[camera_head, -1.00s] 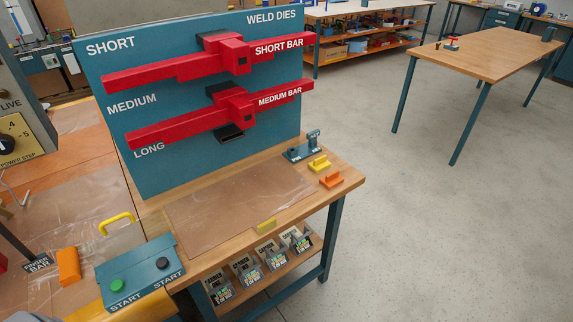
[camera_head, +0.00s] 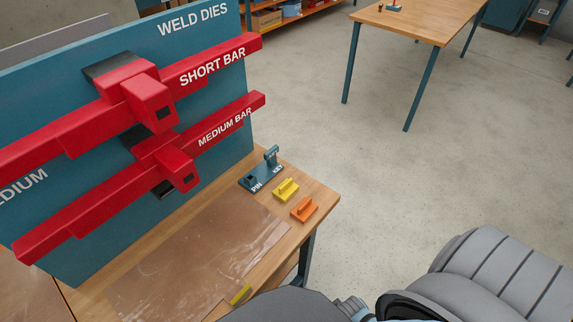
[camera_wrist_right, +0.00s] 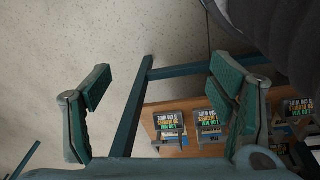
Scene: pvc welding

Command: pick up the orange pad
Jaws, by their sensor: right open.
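The orange pad (camera_head: 304,208) is a small block with a raised grip. It sits on the wooden bench top near its right corner, in front of a similar yellow pad (camera_head: 285,189). My right gripper (camera_wrist_right: 162,82) shows in the right wrist view, with its two green-padded fingers wide apart and nothing between them. The bench's teal legs and lower shelf lie beyond the fingers. The orange pad is not visible in the right wrist view. The right gripper itself does not show in the head view. My left gripper is not in view.
A teal pin and key holder (camera_head: 262,172) stands behind the yellow pad. A teal weld dies board (camera_head: 215,130) carries the red short bar (camera_head: 212,67) and medium bar (camera_head: 225,127). Labelled bins (camera_wrist_right: 170,127) sit on the lower shelf. Open floor (camera_head: 400,180) lies right of the bench.

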